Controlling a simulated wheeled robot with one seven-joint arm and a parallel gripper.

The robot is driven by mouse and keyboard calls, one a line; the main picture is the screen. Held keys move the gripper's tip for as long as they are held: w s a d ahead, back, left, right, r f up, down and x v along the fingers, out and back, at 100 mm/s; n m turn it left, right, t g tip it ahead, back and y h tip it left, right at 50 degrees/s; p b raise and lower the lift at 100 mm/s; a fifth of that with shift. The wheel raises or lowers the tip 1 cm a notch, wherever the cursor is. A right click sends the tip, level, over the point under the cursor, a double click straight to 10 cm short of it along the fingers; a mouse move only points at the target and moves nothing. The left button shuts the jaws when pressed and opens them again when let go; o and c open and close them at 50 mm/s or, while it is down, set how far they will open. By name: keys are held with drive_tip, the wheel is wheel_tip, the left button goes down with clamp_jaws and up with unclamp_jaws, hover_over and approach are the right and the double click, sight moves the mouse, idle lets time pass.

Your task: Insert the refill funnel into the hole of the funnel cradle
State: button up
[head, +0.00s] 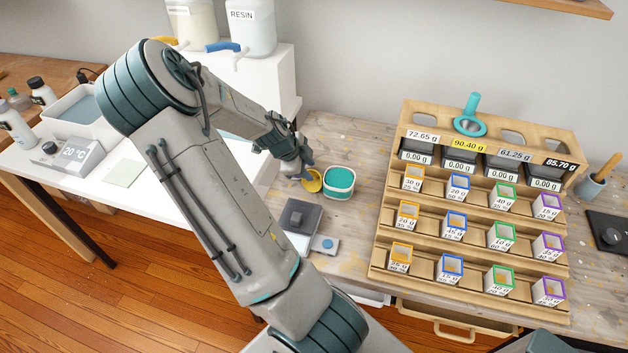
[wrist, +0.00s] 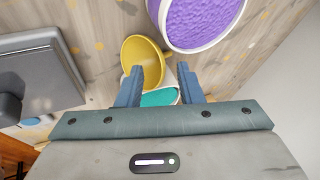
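A yellow round, hollow piece (head: 311,181) stands on the workbench by my gripper; I cannot tell for sure whether it is the refill funnel. In the wrist view the yellow piece (wrist: 143,58) is beyond my left finger. My gripper (wrist: 160,75) is open, with its fingers apart and nothing clearly held; in the head view my gripper (head: 301,170) is just above the yellow piece. A teal funnel-like ring with an upright handle (head: 470,126) sits at one hole of the wooden rack's top board (head: 535,122). This board with several holes may be the funnel cradle.
A teal-filled tub (head: 340,180) stands right of the yellow piece. A purple-filled tub (wrist: 200,20) is close to my fingers in the wrist view. A grey device (head: 298,214) sits in front. The rack's steps hold several small labelled boxes (head: 455,226).

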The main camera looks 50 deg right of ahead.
sight(317, 178)
drive_tip(key=shift+x, duration=1.25)
drive_tip(key=shift+c, duration=0.2)
clamp_jaws()
